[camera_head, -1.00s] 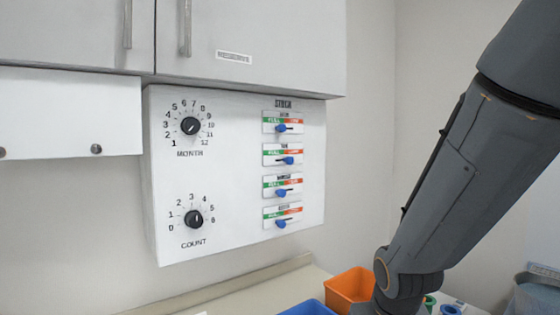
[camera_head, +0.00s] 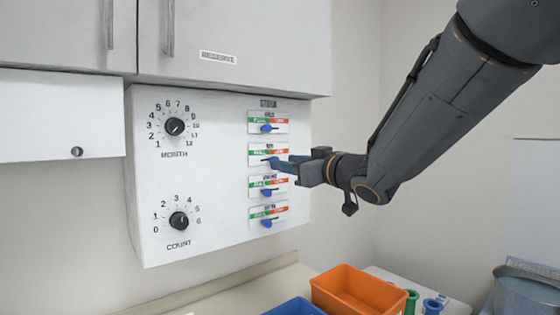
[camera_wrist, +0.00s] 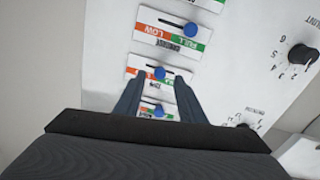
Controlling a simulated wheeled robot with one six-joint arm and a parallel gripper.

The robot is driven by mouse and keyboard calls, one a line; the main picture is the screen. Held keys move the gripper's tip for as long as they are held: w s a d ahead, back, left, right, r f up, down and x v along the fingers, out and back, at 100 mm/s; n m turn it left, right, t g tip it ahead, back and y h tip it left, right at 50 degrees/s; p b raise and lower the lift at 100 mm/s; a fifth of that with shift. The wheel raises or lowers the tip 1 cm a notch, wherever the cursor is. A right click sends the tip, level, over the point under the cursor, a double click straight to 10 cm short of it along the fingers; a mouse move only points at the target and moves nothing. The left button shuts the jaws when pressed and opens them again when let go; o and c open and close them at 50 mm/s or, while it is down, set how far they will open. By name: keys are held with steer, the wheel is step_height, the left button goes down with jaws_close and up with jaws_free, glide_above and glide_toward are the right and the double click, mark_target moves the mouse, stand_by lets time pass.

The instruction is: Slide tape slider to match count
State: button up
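The stock panel (camera_head: 212,225) on the wall carries several slider plates in a column, each green at left and red at right with a blue knob. My gripper (camera_head: 284,163) is at the second plate from the top (camera_head: 257,153). In the wrist view, which sees the panel upside down, my gripper's fingers (camera_wrist: 161,76) stand apart on either side of that plate's blue knob (camera_wrist: 160,72), with gaps showing. The plate names are too blurred to read, so I cannot confirm which is tape. The COUNT dial (camera_head: 179,221) is at lower left; its pointer tilts roughly upward, exact number unclear.
The other knobs sit close above (camera_head: 266,128) and below (camera_head: 266,192). A MONTH dial (camera_head: 174,126) is at upper left. Cabinets (camera_head: 240,35) hang above. An orange bin (camera_head: 355,292) and a blue bin (camera_head: 297,308) stand on the counter below.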

steer(key=shift+p+x, duration=0.35)
steer(key=shift+x, duration=1.7)
steer(key=shift+d, duration=0.1)
jaws_close()
